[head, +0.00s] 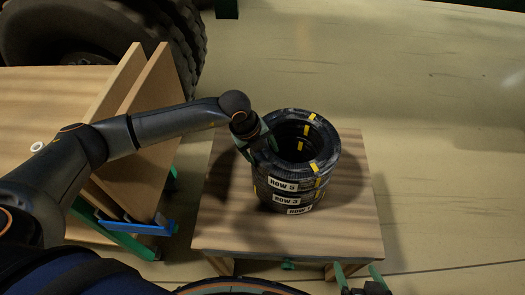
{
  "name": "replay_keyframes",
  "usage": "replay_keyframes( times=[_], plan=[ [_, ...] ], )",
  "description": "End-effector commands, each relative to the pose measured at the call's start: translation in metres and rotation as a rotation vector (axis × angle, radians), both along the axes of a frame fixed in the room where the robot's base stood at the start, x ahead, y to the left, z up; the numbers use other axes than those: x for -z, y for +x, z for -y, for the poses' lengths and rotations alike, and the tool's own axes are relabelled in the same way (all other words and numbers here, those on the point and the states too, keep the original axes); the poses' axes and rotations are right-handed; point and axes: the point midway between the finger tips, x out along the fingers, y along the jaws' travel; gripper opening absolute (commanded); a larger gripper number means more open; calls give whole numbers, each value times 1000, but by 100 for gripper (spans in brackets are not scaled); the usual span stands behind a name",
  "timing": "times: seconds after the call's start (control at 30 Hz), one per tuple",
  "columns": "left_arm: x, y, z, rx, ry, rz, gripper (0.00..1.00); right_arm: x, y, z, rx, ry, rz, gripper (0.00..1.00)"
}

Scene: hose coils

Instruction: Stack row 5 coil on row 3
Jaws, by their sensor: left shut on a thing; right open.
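The row 5 coil (325,160) is a black hose ring with yellow bands and a white "ROW 5" label. It is at the top of a stack in the head view, directly above the row 3 coil (287,200), whose label shows below it. The two look level and close together; I cannot tell whether a thin gap is between them. My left gripper (264,146) is shut on the left side of the row 5 coil. My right gripper (360,276) is open and empty at the bottom edge of the view, clear of the stack.
The row 1 coil (300,211) lies at the bottom of the stack on a wooden table (225,225). Bare table surrounds the stack. At left stand a second wooden surface (45,95) with upright boards (150,130) and a large tyre (110,30).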

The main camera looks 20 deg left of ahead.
Motion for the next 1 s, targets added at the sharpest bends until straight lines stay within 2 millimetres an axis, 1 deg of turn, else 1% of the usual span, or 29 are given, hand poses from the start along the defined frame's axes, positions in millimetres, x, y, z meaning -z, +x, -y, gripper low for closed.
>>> replay_keyframes(
  times=[0.03, 1.0],
  plan=[
    [-5, 4, 2, 0, -8, 13, 0, 0, 0, 0, 0, 0, -1, 100],
    [5, 3, 2, 0, -9, 12, 0, 8, 0, 0, -1, 0, -1, 100]
  ],
)
